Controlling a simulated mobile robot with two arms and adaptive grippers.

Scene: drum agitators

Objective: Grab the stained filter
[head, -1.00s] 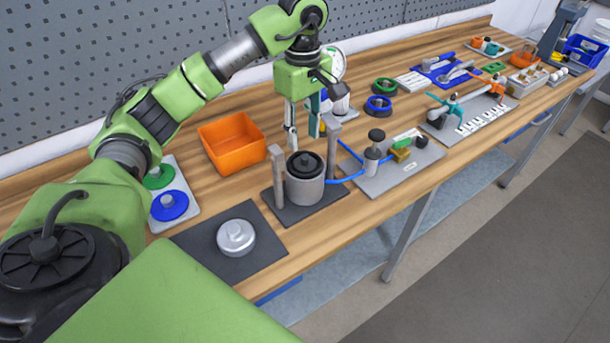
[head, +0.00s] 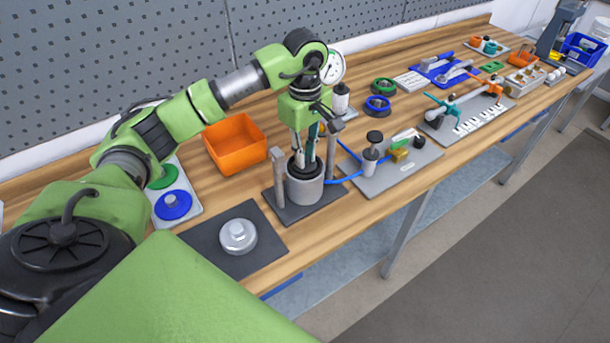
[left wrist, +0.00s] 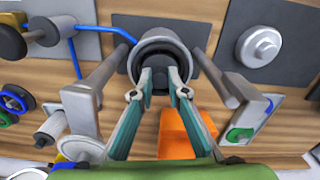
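The black round piece with a knob (head: 293,171), which I take for the filter, sits in the top of a grey cylindrical housing (head: 305,190). Any stain on it cannot be made out. My left gripper (head: 306,163) points down over the housing, its fingertips at the black piece. In the left wrist view my left gripper (left wrist: 160,72) has its two teal fingers apart, one on each side of the dark knob (left wrist: 160,79). Contact with the knob cannot be made out. The fingers partly hide the piece. My right gripper is not in view.
Two grey posts flank the housing, the near one (head: 278,178) close to the fingers. An orange bin (head: 235,143) stands behind left. A dark mat (head: 262,240) with a silver cap (head: 238,236) lies in front left. A blue hose (head: 348,176) runs right to a plate (head: 400,170).

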